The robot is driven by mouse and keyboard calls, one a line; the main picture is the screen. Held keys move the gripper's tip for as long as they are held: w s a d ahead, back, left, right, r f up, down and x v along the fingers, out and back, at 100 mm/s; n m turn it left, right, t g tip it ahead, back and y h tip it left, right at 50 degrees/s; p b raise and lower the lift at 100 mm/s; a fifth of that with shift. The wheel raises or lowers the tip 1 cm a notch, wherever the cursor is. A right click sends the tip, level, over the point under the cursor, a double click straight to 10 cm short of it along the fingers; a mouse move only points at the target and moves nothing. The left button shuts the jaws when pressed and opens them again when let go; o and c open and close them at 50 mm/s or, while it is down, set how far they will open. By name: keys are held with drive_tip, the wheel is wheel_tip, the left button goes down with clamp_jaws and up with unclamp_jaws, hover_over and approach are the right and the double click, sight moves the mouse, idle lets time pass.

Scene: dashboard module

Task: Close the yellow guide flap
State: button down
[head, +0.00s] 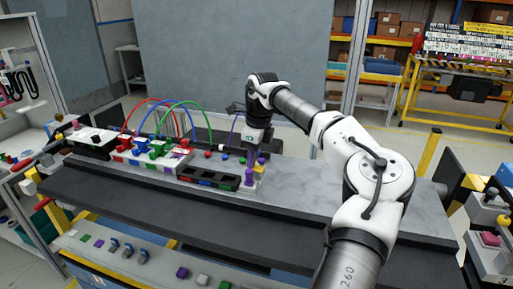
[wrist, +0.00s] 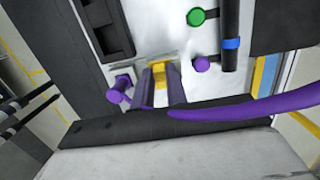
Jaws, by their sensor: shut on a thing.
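The yellow guide flap (wrist: 160,75) shows in the wrist view as a narrow yellow piece between the two fingers of my gripper (wrist: 160,88). The fingers are shut on it. In the head view, my gripper (head: 252,153) points down at the right end of the dashboard module, and a small yellow part of the flap (head: 258,168) shows just below it. The fingers hide much of the flap, and its exact angle is hard to tell.
A purple peg (wrist: 119,89) stands close left of my fingers. A purple cable (wrist: 250,104) curves in at the right. Green (wrist: 196,17) and purple (wrist: 201,64) knobs lie beyond. A black tray (head: 210,178) is beside the gripper. The bench right of the module (head: 330,195) is clear.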

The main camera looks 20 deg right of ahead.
drive_tip(key=shift+w+a+f+g+h+p, duration=0.1)
drive_tip(key=shift+w+a+g+h+p, duration=0.1)
drive_tip(key=shift+h+p, duration=0.15)
drive_tip(key=shift+w+a+f+g+h+p, duration=0.1)
drive_tip(key=shift+g+h+p, duration=0.15)
drive_tip(key=shift+h, duration=0.2)
drive_tip(key=c, duration=1.4)
unclamp_jaws()
drive_tip(key=shift+s, duration=0.1)
wheel_tip(320, 180, up, 14)
drive_tip(key=b, duration=0.2)
drive_tip(key=shift+f, duration=0.15)
drive_tip(key=shift+a, duration=0.1)
